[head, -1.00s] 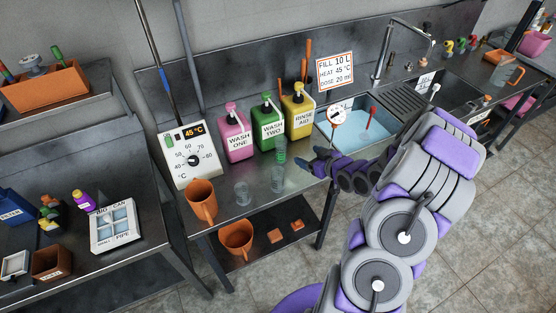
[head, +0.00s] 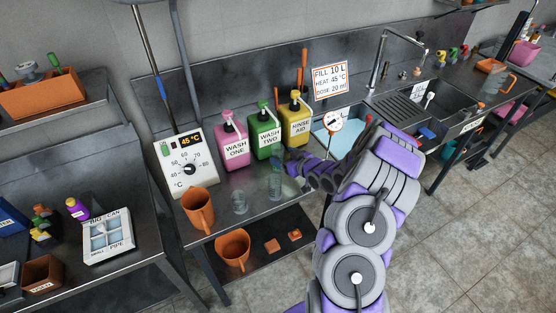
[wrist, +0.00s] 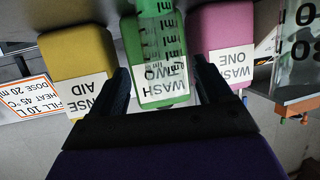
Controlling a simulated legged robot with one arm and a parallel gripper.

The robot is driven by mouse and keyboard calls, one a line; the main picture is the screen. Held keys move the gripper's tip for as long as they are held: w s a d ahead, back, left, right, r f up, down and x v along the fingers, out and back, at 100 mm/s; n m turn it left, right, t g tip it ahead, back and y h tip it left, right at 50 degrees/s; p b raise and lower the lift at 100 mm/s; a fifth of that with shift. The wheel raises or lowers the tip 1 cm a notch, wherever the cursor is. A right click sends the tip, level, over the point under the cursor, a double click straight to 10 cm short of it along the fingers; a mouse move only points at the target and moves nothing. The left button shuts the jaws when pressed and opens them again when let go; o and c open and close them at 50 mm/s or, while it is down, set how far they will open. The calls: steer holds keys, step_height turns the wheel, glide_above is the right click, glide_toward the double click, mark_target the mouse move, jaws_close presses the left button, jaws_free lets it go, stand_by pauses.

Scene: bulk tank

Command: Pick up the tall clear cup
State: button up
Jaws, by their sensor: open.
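The tall clear cup (head: 275,186) stands upright on the metal counter in front of the green bottle. It has measuring marks and looks green where the bottle shows through it. In the wrist view, which is upside down, the cup (wrist: 158,45) shows between and beyond my two fingers. My gripper (head: 290,166) is open, close to the cup's right side in the head view. In the wrist view my gripper (wrist: 160,75) has its dark fingers apart with nothing clasped. I cannot tell whether the cup is within the finger reach.
A shorter clear cup (head: 239,203) and an orange mug (head: 198,208) stand to the left. Pink (head: 232,142), green (head: 265,135) and yellow (head: 296,122) pump bottles stand behind. A temperature box (head: 184,168) is farther left. A water basin (head: 338,125) is to the right.

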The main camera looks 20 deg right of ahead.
steer(key=shift+w+a+f, duration=0.15)
steer(key=shift+w+a, duration=0.05)
steer(key=shift+w, duration=0.25)
steer(key=w+f, duration=0.1)
steer(key=w+a+f+b, duration=0.1)
steer(key=w, duration=0.1)
steer(key=shift+w+f, duration=0.3)
steer(key=shift+f, duration=0.05)
steer(key=shift+w+a, duration=0.15)
steer(key=shift+w, duration=0.15)
steer(key=c, duration=1.1)
steer(key=shift+c, duration=0.2)
steer(key=shift+r, duration=0.1)
